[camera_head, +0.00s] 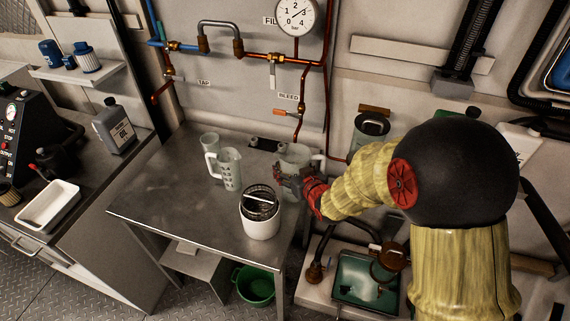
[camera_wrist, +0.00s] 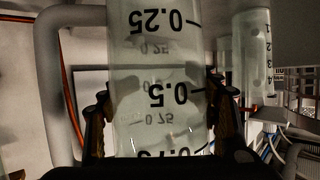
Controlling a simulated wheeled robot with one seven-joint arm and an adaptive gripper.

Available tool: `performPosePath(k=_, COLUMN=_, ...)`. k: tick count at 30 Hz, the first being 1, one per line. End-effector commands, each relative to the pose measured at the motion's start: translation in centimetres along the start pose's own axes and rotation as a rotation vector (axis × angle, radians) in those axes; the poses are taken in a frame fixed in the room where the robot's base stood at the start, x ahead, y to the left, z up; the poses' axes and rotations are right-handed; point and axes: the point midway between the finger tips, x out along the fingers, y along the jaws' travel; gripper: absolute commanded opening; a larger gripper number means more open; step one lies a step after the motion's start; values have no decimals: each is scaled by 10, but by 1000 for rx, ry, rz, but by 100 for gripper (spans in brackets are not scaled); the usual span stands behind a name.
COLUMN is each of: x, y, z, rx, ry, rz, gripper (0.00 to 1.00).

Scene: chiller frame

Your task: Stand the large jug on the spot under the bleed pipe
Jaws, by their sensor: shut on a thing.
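The large clear jug (camera_head: 297,153) is at the back right of the steel table, its handle to the right. My gripper (camera_head: 288,176) is shut on its body from the near side. In the wrist view the jug (camera_wrist: 160,60) fills the middle, upside down in the picture, with marks such as 0.25 and 0.5, a finger on each side. The bleed pipe (camera_head: 298,122) comes down the wall just above and behind the jug. The jug looks upright; whether its base touches the table cannot be told. The spot under the pipe is not clearly visible.
A white tub (camera_head: 262,226) with a dark basket stands in front. The table's left part (camera_head: 165,190) is clear. A dark canister (camera_head: 372,128) hangs on the wall at right.

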Motion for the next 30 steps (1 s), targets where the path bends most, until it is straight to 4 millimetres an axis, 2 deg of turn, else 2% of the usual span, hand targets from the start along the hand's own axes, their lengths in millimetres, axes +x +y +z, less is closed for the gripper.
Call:
performPosePath(k=4, x=11, y=0, z=-4, rx=-1, ry=1, rz=0, gripper=31)
performPosePath(k=10, x=41, y=-1, z=-12, rx=-1, ry=0, rz=-1, gripper=31)
performPosePath(k=13, x=43, y=0, z=1, rx=0, ry=-2, rz=0, gripper=31)
performPosePath(k=24, x=43, y=0, z=2, rx=0, ry=0, rz=1, gripper=31)
performPosePath(k=25, x=43, y=0, z=3, rx=0, ry=0, rz=1, gripper=59)
performPosePath(k=30, x=43, y=0, z=2, rx=0, ry=0, rz=0, gripper=69)
